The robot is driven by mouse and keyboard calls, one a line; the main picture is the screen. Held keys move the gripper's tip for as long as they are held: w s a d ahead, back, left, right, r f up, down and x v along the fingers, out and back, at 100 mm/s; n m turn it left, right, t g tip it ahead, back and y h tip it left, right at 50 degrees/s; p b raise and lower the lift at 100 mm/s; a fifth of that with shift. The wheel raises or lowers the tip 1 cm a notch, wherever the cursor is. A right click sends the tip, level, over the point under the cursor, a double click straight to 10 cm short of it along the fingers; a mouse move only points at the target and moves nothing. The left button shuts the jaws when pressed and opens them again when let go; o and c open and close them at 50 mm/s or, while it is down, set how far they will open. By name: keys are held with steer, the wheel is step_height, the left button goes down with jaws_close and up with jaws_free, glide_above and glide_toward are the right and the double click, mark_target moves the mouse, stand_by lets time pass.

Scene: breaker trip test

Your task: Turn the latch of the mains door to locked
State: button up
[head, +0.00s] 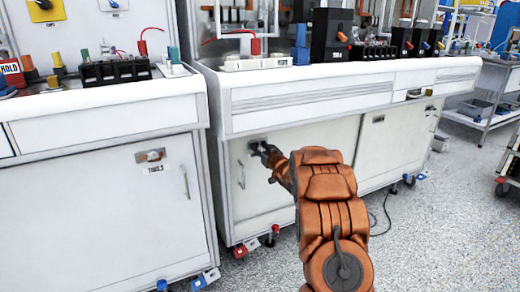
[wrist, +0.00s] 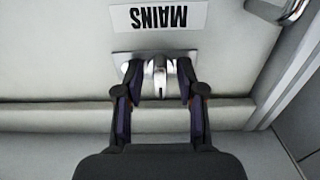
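The mains door (head: 262,190) is the pale cabinet door under the middle bench in the head view, and it looks shut. Its latch (wrist: 159,76) is a small silvery turn-piece on a metal plate, below the upside-down MAINS label (wrist: 158,17) in the wrist view. The turn-piece points roughly along the fingers in that view. My gripper (wrist: 160,78) is open, with one dark finger on each side of the turn-piece. Narrow gaps seem to show between it and the fingertips. In the head view my gripper (head: 262,150) covers most of the latch.
A door handle (head: 241,174) stands out left of my gripper; it also shows at the top right in the wrist view (wrist: 285,10). The TOOLS cabinet (head: 110,205) is to the left. The bench edge (head: 300,115) overhangs the door. A dark cable (head: 383,218) lies on the floor.

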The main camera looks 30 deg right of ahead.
jaws_close()
steer(key=shift+n, duration=0.4)
steer(key=n, duration=0.3)
steer(key=shift+n, duration=0.3)
steer(key=n+b, duration=0.2)
steer(key=n, duration=0.2)
steer(key=shift+f+n, duration=0.1)
steer(key=shift+n, duration=0.2)
steer(key=n+b, duration=0.3)
steer(key=n, duration=0.2)
steer(key=shift+d+f+b, duration=0.1)
steer(key=shift+b, duration=0.3)
steer(key=shift+r+n+b, duration=0.15)
steer(key=shift+n+b, duration=0.5)
steer(key=shift+n, duration=0.35)
steer(key=shift+r+n+b, duration=0.1)
steer(key=shift+n+b, duration=0.55)
steer(key=shift+n, duration=0.35)
